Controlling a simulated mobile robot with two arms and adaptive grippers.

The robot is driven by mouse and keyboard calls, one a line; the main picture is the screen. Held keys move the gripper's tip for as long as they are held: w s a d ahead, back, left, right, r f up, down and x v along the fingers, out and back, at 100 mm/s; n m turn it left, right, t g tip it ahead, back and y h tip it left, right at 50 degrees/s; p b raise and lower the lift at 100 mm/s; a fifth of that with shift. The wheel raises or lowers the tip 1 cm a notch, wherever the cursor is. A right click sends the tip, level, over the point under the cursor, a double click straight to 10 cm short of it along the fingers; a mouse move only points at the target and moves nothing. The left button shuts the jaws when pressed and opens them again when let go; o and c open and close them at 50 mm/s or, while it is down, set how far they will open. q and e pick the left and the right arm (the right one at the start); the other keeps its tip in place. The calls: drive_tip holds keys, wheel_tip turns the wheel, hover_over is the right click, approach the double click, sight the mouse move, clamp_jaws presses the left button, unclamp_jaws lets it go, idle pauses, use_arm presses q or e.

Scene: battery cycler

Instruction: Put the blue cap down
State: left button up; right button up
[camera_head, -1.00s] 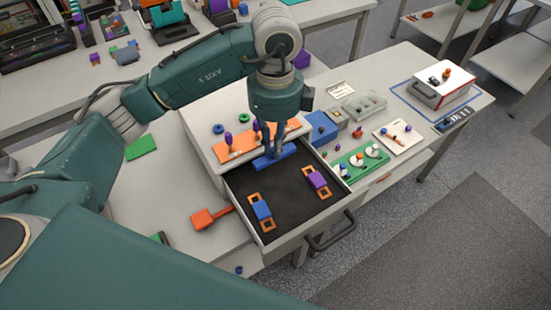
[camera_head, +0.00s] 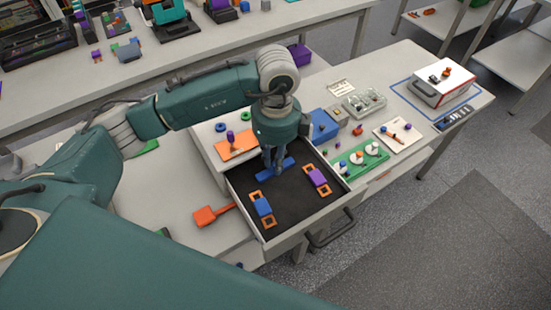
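The blue cap (camera_head: 264,175), a bar-like blue piece, is between the fingers of my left gripper (camera_head: 278,170). The gripper points down over the back part of the open drawer (camera_head: 307,233) with its dark lining. The fingers seem shut on the cap and partly cover its middle. I cannot tell whether the cap touches the drawer floor. My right gripper is not in view.
In the drawer, a blue block (camera_head: 263,207) and a purple block (camera_head: 317,177) sit on orange holders. The drawer floor between them is clear. An orange plate (camera_head: 236,147) lies behind, and an orange tool (camera_head: 207,215) lies left. A green board (camera_head: 362,160) stands right.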

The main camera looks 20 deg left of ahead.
use_arm(q)
drive_tip(key=shift+o, duration=0.6)
drive_tip(key=shift+r, duration=0.1)
drive_tip(key=shift+r, duration=0.2)
wheel_tip(320, 180, up, 12)
drive_tip(key=b, duration=0.1)
drive_tip(key=shift+b, duration=0.4)
drive_tip(key=shift+f, duration=0.1)
